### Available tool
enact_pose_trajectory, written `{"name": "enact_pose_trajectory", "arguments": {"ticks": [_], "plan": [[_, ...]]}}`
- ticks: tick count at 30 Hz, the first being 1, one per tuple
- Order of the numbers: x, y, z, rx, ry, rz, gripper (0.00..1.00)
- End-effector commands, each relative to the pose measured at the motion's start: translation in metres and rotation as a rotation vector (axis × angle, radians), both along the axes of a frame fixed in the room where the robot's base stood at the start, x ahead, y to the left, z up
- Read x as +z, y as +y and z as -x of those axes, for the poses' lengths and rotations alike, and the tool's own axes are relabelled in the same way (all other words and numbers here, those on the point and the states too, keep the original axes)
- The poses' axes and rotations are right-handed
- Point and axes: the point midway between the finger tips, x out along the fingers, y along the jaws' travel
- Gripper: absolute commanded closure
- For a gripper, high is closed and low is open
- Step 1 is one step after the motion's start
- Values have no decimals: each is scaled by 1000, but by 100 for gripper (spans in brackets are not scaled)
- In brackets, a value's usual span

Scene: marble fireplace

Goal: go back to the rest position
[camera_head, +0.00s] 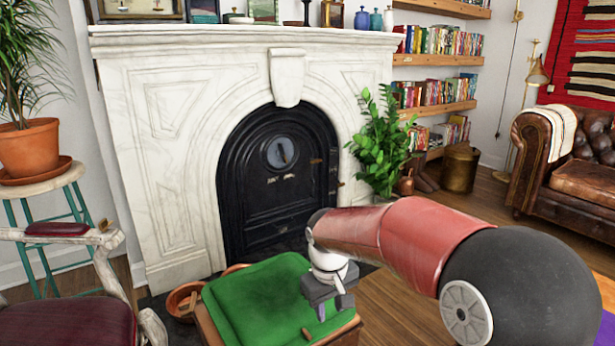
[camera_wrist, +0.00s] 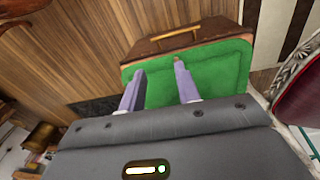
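My gripper (camera_head: 334,301) hangs in front of the fireplace, over the right part of a green cushioned top on a brown wooden box. In the wrist view my gripper (camera_wrist: 158,80) shows two pale purple fingers spread apart with nothing between them. The green top (camera_head: 258,297) lies below the fingers; it also shows in the wrist view (camera_wrist: 217,75). My red and dark arm reaches in from the right side of the head view.
The white marble fireplace (camera_head: 170,135) with its black iron door (camera_head: 283,195) stands behind. A red-seated chair (camera_head: 65,315) and a plant stool (camera_head: 45,187) are at the left. A leafy plant (camera_head: 383,150) and leather sofa (camera_head: 590,180) are at the right. Wooden floor between is clear.

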Motion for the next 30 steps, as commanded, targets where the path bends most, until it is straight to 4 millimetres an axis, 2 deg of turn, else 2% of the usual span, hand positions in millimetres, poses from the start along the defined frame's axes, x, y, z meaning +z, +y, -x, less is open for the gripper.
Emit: {"name": "enact_pose_trajectory", "arguments": {"ticks": [1,3,9,13,18,24,30], "plan": [[18,-12,16,-34,-38,7,67],[37,-27,38,-84,-80,10,67],[74,-64,106,-233,-198,-19,67],[85,-84,152,-327,-273,-65,67],[85,-100,199,-425,-349,-138,67],[80,-106,224,-476,-391,-192,67],[78,-106,227,-483,-394,-199,67]]}}
